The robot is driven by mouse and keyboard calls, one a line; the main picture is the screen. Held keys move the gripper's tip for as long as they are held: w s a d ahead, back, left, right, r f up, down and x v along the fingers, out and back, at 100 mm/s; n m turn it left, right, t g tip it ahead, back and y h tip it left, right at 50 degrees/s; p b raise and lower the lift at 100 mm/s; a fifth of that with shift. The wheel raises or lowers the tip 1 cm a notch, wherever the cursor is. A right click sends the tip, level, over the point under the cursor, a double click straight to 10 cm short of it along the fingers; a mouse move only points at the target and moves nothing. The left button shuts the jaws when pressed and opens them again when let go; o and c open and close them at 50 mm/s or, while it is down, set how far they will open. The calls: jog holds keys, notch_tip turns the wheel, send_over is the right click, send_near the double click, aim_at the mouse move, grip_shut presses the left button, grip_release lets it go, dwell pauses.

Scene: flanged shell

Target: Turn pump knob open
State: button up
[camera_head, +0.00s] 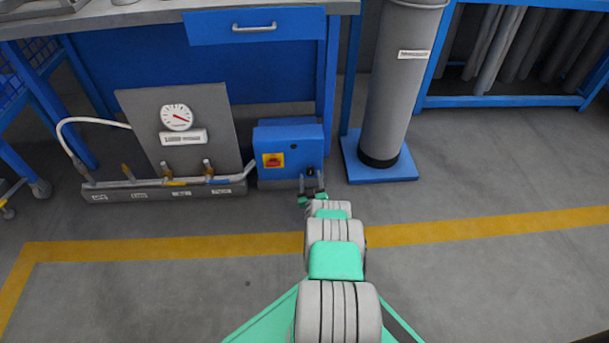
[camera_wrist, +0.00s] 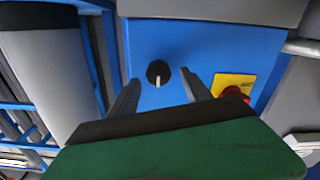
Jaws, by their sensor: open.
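The pump knob (camera_wrist: 158,73) is a round black dial with a white pointer mark on the front of the blue pump box (camera_head: 288,140). In the wrist view the mark points down the picture. In the head view the knob (camera_head: 310,171) is small and partly hidden by my gripper (camera_head: 311,181). My gripper is open in front of the lower right of the box. In the wrist view my gripper (camera_wrist: 159,80) has one finger on either side of the knob, with a gap on both sides. Contact cannot be seen.
A red switch on a yellow plate (camera_head: 273,160) sits left of the knob on the box. A gauge panel (camera_head: 192,150) with pipe and brass valves stands further left. A grey cylinder (camera_head: 396,90) on a blue base stands right. Open floor lies in front.

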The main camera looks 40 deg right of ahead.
jog(key=shift+d+x, duration=0.2)
jog(key=shift+x, duration=0.9)
jog(key=shift+s, duration=0.15)
jog(key=shift+a, duration=0.15)
jog(key=c, duration=0.3)
grip_shut()
